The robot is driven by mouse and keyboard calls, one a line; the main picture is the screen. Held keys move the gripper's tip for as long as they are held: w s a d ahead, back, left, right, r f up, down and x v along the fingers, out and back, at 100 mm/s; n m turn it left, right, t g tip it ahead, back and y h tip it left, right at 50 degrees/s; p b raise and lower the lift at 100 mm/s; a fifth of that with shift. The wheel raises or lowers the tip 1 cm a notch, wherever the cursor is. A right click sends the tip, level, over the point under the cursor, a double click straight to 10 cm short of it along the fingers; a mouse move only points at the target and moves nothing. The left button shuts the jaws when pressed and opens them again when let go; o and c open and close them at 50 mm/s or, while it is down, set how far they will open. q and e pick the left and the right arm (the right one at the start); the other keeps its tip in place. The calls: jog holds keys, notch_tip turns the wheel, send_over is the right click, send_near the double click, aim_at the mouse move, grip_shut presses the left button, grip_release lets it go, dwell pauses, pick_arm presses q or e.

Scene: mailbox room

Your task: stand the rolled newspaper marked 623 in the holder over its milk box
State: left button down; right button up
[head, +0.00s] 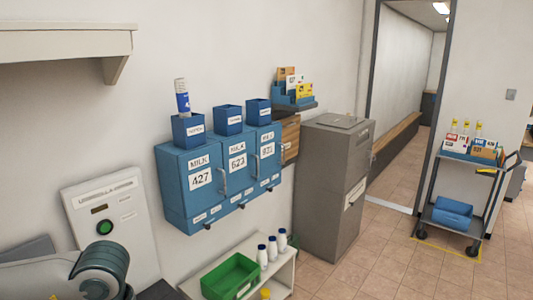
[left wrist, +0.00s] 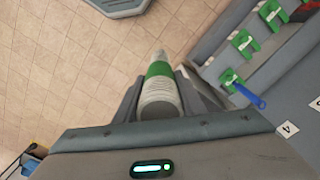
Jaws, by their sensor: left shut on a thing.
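In the left wrist view my left gripper (left wrist: 158,98) is shut on a rolled newspaper (left wrist: 160,72), pale with a green band. Its marking cannot be read. The head view shows only part of my left arm at the lower left, not the gripper or the roll. The milk box marked 623 (head: 237,161) is the middle of three blue boxes on the wall. The holder over it (head: 228,120) is a small open blue box and looks empty. My right gripper is in neither view.
Another rolled newspaper (head: 182,97) with a blue band stands in the holder over milk box 427 (head: 200,178). The holder over the right box (head: 258,111) looks empty. A low shelf (head: 278,272) with a green crate (head: 230,276) and white bottles stands below. A grey cabinet (head: 332,185) stands right.

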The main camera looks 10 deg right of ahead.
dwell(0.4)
pick_arm(q)
jog(key=s+f, duration=0.4)
jog(key=f, duration=1.1)
jog(key=shift+w, duration=0.1)
